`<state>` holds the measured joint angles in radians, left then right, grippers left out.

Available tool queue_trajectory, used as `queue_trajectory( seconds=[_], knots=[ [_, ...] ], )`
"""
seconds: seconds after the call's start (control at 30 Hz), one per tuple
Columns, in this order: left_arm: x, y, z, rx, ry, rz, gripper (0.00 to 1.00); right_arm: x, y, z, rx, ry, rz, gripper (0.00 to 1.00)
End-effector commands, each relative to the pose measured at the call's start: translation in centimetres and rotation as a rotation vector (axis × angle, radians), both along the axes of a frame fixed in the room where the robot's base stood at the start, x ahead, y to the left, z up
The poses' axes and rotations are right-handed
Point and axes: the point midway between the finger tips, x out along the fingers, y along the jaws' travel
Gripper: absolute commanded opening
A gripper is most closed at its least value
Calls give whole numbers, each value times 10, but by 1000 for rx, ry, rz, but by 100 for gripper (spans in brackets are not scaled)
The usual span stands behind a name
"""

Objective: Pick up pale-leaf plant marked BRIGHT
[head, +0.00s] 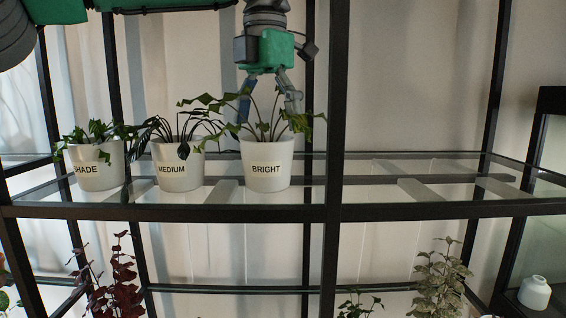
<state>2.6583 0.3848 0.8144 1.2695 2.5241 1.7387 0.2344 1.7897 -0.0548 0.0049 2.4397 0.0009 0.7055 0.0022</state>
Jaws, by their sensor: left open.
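A white pot marked BRIGHT (267,168) stands upright on the glass shelf, rightmost of three pots in a row. The plant in it (263,127) has thin stems and lobed leaves that look mid-green in this light. My left gripper (266,110) points down from above, open, with its fingers spread at either side of the stems, above or behind the pot's rim. Leaves partly cover the fingertips, and I cannot tell whether they touch the plant. My right gripper is not in view.
The pots marked MEDIUM (178,168) and SHADE (97,168) stand to the left, leaves close together. A black post (336,110) rises right of the BRIGHT pot. The shelf (420,190) beyond is empty. A dark-red plant (122,275) and a pale-leaf plant (440,277) are below.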

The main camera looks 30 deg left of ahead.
Motion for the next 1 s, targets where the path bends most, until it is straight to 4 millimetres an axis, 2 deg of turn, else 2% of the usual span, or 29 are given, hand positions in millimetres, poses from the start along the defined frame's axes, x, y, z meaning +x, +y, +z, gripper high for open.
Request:
queue_trajectory(
  seconds=[0.13, 0.37, 0.5, 0.77, 0.8, 0.97, 1.0],
  knots=[
    [0, 3, -17, -2, 2, -1, 94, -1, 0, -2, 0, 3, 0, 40],
    [15, 1, -52, -2, 8, 0, 94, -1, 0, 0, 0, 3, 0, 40],
    [14, 0, -68, -3, 5, 0, 94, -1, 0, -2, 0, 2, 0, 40],
    [12, -2, -71, -3, 2, 0, 94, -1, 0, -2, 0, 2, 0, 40],
    [12, -3, -71, -1, 3, 0, 91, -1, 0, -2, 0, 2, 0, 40],
    [13, -3, -71, -2, 4, -1, 34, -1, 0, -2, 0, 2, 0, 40],
    [13, -2, -71, -2, 4, -1, 33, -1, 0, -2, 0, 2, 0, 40]
  ],
)
